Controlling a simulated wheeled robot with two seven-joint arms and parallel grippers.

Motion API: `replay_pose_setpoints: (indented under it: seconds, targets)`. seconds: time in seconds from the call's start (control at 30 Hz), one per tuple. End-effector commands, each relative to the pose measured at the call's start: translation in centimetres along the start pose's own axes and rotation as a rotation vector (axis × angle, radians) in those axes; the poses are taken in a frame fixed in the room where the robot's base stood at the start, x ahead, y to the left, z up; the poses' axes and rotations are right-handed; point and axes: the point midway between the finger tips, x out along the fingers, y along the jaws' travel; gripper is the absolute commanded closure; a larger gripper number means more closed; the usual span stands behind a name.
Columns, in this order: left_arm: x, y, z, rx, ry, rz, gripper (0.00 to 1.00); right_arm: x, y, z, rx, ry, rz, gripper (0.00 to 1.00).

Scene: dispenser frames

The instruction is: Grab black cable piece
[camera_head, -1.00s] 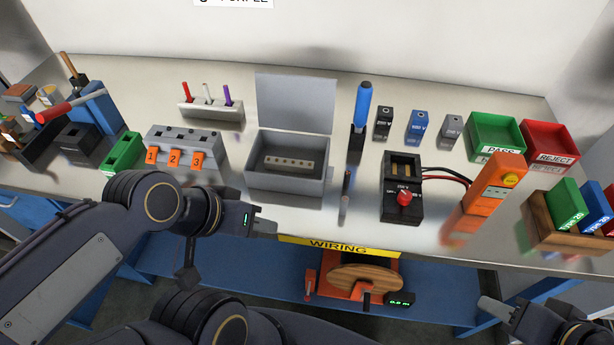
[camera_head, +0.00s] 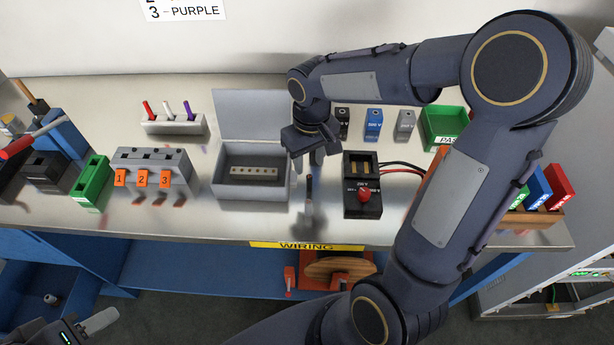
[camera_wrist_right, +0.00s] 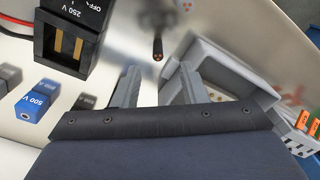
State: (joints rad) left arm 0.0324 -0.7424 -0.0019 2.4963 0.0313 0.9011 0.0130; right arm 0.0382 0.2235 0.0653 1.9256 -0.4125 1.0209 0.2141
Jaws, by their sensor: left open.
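The black cable piece (camera_head: 309,188) stands upright on the table, right of the open grey box, and its lower end is blurred. In the right wrist view the cable piece (camera_wrist_right: 157,44) shows a copper-coloured end, just beyond my fingertips and in line with the gap between them. My right gripper (camera_head: 316,158) hangs over the table above the cable piece. In the wrist view the right gripper (camera_wrist_right: 158,80) is open, with nothing between its fingers. My left gripper (camera_head: 108,321) is low at the left, away from the table, and open.
The open grey box (camera_head: 252,188) stands left of the cable piece. A black switch block (camera_head: 362,199) with a red knob stands right of it. A rack of red, white and purple pieces (camera_head: 178,124) is behind. My right arm hides part of the right side.

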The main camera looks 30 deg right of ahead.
Motion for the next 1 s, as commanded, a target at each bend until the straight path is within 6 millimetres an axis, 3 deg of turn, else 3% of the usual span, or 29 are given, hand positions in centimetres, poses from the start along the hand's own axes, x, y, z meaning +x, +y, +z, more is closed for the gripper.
replay_pose_setpoints:
  seconds: [0.17,0.63,0.97,1.0]
  targets:
    - [-0.2,0.1,-0.1,0.0,0.0,0.0,0.59,1.6,0.0,-0.8,-0.011,-0.024,0.017,0.61]
    - [-0.8,0.4,-0.4,0.0,0.0,0.0,0.59,7.7,0.2,-0.1,-0.01,-0.025,0.016,0.61]
    - [-0.8,0.4,-0.4,0.0,0.0,0.0,0.59,8.5,0.2,-0.2,-0.01,-0.02,0.015,0.61]
    - [-0.8,0.4,-0.4,0.0,0.0,0.0,0.59,8.5,0.2,-0.2,-0.01,-0.02,0.015,0.65]
